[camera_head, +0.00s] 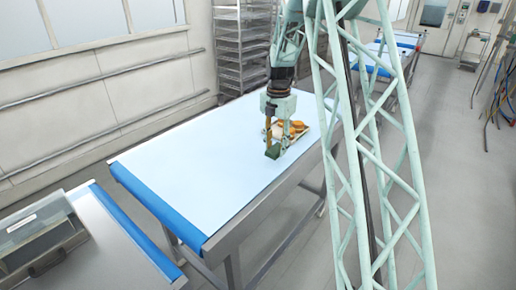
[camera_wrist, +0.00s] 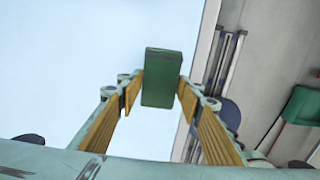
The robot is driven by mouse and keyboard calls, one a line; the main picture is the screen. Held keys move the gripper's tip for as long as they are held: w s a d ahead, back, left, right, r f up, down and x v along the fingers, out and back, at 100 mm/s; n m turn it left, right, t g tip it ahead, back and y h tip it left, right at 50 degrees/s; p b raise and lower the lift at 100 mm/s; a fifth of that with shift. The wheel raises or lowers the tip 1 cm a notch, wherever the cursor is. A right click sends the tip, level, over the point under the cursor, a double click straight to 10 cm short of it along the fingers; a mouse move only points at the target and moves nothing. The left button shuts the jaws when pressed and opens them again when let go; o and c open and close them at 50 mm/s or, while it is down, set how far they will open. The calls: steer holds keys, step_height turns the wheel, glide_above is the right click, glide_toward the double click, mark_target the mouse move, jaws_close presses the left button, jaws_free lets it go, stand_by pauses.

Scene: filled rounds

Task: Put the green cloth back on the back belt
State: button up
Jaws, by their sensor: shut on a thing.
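The green cloth (camera_wrist: 161,77) looks like a small folded dark-green block in the wrist view. My gripper (camera_wrist: 160,92) has its two yellow-padded fingers on either side of it and is shut on it. In the head view the green cloth (camera_head: 272,152) shows at the lower end of my gripper (camera_head: 273,144), over the right side of the large pale-blue belt (camera_head: 190,150). I cannot tell whether the cloth touches the belt. Farther belts (camera_head: 372,62) with blue ends stand at the back right, partly hidden by my frame.
Orange-brown round items (camera_head: 298,125) lie on the belt just behind my gripper. Most of this belt is bare. Another belt (camera_head: 112,235) with a lidded grey box (camera_head: 42,240) stands at front left. A rack (camera_head: 242,45) stands behind.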

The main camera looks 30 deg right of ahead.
glide_above(258, 155)
steer(key=shift+s+d+f, duration=0.25)
steer(key=shift+f, duration=0.1)
steer(key=shift+w+p, duration=0.1)
steer(key=shift+p, duration=0.2)
steer(key=shift+w+a, duration=0.2)
steer(key=shift+w, duration=0.05)
steer(key=shift+f, duration=1.8)
steer(key=shift+f, duration=0.1)
steer(key=o, duration=0.6)
steer(key=shift+o, duration=1.1)
